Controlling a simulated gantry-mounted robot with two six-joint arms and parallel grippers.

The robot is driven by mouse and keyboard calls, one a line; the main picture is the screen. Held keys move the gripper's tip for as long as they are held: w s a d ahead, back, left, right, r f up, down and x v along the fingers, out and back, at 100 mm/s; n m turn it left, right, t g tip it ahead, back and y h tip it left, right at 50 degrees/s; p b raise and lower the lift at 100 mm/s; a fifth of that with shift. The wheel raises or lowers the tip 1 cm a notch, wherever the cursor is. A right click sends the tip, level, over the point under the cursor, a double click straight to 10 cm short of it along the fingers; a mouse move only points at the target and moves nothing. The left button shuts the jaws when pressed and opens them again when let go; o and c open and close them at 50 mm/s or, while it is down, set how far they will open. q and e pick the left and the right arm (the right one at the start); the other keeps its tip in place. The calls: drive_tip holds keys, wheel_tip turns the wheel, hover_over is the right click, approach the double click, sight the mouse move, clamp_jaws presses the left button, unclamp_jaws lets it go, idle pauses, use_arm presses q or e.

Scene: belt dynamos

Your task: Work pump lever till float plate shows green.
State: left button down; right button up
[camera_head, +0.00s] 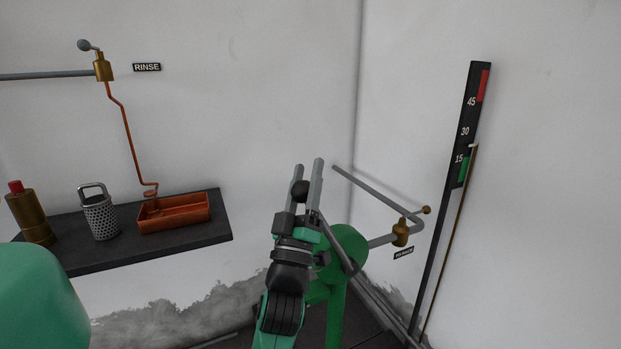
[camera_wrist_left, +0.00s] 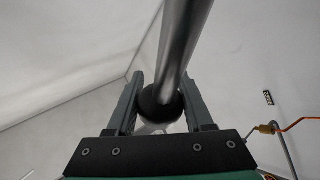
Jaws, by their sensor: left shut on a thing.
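My left gripper (camera_head: 309,165) is shut on the black knob (camera_head: 300,190) of the pump lever. In the left wrist view the knob (camera_wrist_left: 160,106) sits between the two fingers, with the grey lever rod (camera_wrist_left: 186,45) rising from it. In the head view the lever rod (camera_head: 338,243) slopes from behind the gripper down to the green pump (camera_head: 345,250), partly hidden by my arm. The tall black scale plate (camera_head: 464,135) on the right wall has a red patch near its top and a green patch lower. A pale pointer (camera_head: 473,146) stands between 15 and 30, just above the green patch.
A brass valve (camera_head: 400,233) with a grey pipe and small label is right of the pump. A dark shelf (camera_head: 150,254) at left holds a brown red-topped bottle (camera_head: 30,215), a perforated metal can (camera_head: 100,215) and an orange tray (camera_head: 173,226). A "RINSE" sign (camera_head: 147,67) hangs above.

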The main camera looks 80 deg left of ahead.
use_arm(q)
drive_tip(key=shift+f, duration=0.1)
drive_tip(key=c, duration=0.6)
unclamp_jaws()
drive_tip(key=o, duration=0.3)
drive_tip(key=shift+s, duration=0.2)
drive_tip(key=shift+w, duration=0.1)
drive_tip(key=v, duration=1.1)
drive_tip(key=shift+d+f, duration=0.2)
drive_tip(key=shift+d, duration=0.1)
